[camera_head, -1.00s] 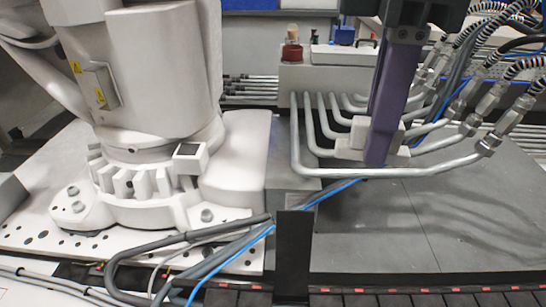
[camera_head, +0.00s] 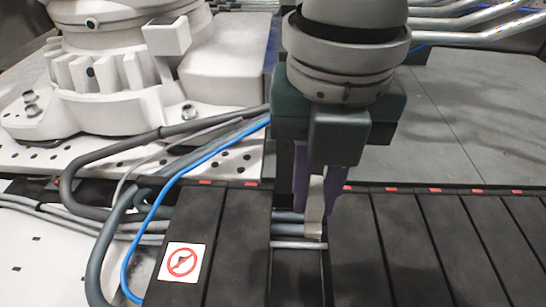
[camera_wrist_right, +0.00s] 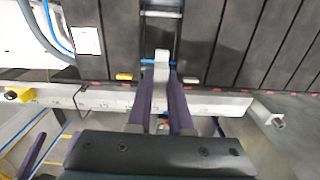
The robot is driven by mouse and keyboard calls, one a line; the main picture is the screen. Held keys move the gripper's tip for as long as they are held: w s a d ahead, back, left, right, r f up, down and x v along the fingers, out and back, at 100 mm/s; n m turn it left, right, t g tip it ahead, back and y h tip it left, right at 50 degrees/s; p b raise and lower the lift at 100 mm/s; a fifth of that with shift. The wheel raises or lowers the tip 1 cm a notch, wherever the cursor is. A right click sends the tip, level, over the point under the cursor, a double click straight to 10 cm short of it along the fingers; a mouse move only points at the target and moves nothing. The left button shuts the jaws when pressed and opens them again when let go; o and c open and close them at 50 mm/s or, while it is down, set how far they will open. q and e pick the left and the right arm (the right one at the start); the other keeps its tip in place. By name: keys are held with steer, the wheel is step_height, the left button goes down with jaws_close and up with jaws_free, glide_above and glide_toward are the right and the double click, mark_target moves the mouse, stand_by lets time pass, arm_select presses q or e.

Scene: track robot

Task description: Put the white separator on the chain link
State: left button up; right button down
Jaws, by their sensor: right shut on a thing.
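My right gripper (camera_head: 319,192) has purple fingers shut on the white separator (camera_head: 314,212), a thin pale strip pointing down. The separator's lower end is over the open chain link (camera_head: 299,275), a gap between dark chain plates with hoses running across inside. I cannot tell whether it touches the link or a hose. In the right wrist view the separator (camera_wrist_right: 161,66) sticks out between the fingers (camera_wrist_right: 160,85), its tip over the open chain link (camera_wrist_right: 162,28).
Dark chain plates (camera_head: 390,245) lie on both sides of the gap. A prohibition sticker (camera_head: 182,262) is on a left plate. Grey and blue hoses (camera_head: 150,225) curve in at the left. A white robot base (camera_head: 130,75) stands behind, with a bare grey platform (camera_head: 450,120) at right.

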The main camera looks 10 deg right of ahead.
steer(key=b, duration=0.9)
glide_above(297, 280)
step_height(297, 280, down, 16)
steer(key=shift+f, duration=0.15)
arm_select(q)
step_height(297, 280, down, 12)
steer(key=shift+a+r+b, duration=0.1)
steer(key=shift+b, duration=1.05)
arm_select(e)
step_height(297, 280, down, 4)
steer(key=shift+f, duration=0.15)
arm_select(q)
steer(key=shift+r, duration=0.1)
arm_select(e)
steer(key=c, duration=1.3)
jaws_free()
steer(key=shift+f, duration=0.1)
steer(key=o, duration=0.5)
steer(key=shift+c, duration=0.2)
